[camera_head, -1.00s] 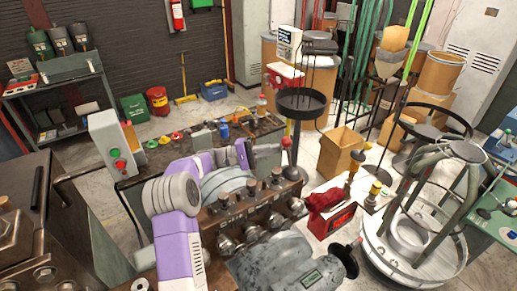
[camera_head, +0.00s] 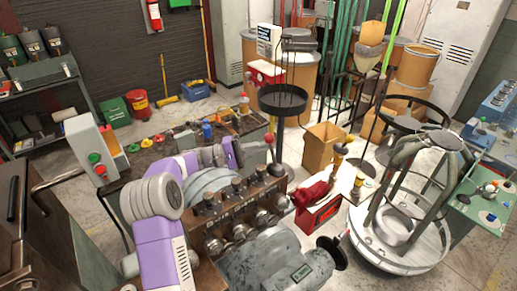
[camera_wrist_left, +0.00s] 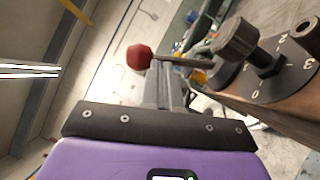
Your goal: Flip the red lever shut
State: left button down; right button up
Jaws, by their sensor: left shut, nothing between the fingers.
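The red lever shows in the left wrist view as a round red knob (camera_wrist_left: 139,57) on a thin metal rod, which runs right to a dark hub beside a numbered dial. In the head view a small red knob (camera_head: 269,138) shows at the back edge of the machine, just right of my left gripper (camera_head: 242,153). In the left wrist view my left gripper (camera_wrist_left: 165,88) is shut and empty. Its grey fingers are close to the knob and rod, overlapping them in the picture; I cannot tell whether they touch. My right gripper is not in view.
The spring coiler (camera_head: 245,215) has several knobs along its front. A black round tray on a post (camera_head: 282,100) stands just behind the lever. A red box (camera_head: 318,212) and a wire reel stand (camera_head: 400,252) are to the right. A cluttered workbench (camera_head: 150,158) lies behind my arm.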

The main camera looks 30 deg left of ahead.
pick_arm(q)
jog(key=shift+d+r+m+b, duration=0.2)
jog(key=shift+m+b, duration=0.15)
jog(key=shift+m, duration=0.05)
jog(key=d+m+b, duration=0.1)
jog(key=s+d+r+m+g+y+b, duration=0.1)
jog(key=b, duration=0.1)
jog(key=d+m+y+b, duration=0.1)
jog(key=m+b, duration=0.1)
jog(key=shift+s+d+r+g, duration=0.15)
jog(key=shift+s+g, duration=0.1)
jog(key=shift+g, duration=0.15)
jog(key=shift+s+d+r+m+g+y+b, duration=0.1)
jog(key=shift+s+d+m+g+y+b, duration=0.1)
jog(key=shift+d+m+y+b, duration=0.5)
jog(key=shift+s+d+r+m+g+y+b, duration=0.1)
jog(key=shift+s+d+m+y+b, duration=0.2)
jog(key=shift+b, duration=0.55)
jog(key=shift+w, duration=0.1)
jog(key=shift+a, duration=0.1)
jog(key=w+a+p+v, duration=0.1)
jog(key=w+p+v, duration=0.1)
jog(key=v, duration=1)
jog(key=shift+a+r+p, duration=0.4)
jog(key=shift+a+p, duration=0.15)
jog(key=shift+p, duration=0.3)
jog(key=shift+s, duration=0.1)
